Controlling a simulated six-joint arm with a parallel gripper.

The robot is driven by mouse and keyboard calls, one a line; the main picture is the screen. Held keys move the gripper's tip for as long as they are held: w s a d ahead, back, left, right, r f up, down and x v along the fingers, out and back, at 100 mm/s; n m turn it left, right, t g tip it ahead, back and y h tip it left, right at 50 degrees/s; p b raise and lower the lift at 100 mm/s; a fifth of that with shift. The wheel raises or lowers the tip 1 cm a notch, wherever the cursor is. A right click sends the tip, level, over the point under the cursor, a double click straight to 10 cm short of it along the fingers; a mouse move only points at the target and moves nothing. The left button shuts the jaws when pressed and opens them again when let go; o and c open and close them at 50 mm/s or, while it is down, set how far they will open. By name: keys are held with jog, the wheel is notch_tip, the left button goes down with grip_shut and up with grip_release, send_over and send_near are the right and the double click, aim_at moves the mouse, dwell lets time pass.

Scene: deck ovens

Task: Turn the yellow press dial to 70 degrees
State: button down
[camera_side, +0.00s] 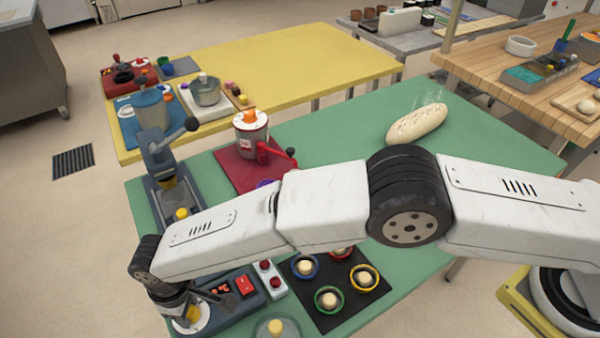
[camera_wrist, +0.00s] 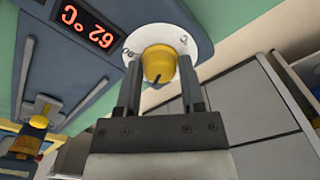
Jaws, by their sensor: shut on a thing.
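The yellow press dial (camera_wrist: 158,64) sits on a white round scale plate (camera_wrist: 200,42) in the wrist view. In the side view the dial (camera_side: 193,314) is partly hidden beneath my gripper (camera_side: 184,308) at the press's near left corner. The press's display (camera_wrist: 88,24) shows red digits and °C upside down; I cannot read the number surely.
A red button (camera_side: 244,285) is beside the display. A black mat (camera_side: 315,318) with several coloured rings lies to the right. A lever press (camera_side: 160,165) and a red mat (camera_side: 228,170) stand behind my arm. The green table (camera_side: 330,140) is clear around the loaf (camera_side: 417,124).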

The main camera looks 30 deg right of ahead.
jog(key=shift+m, duration=0.3)
jog(key=shift+c, duration=1.1)
grip_release()
jog(key=shift+r, duration=0.1)
jog(key=shift+r, duration=3.8)
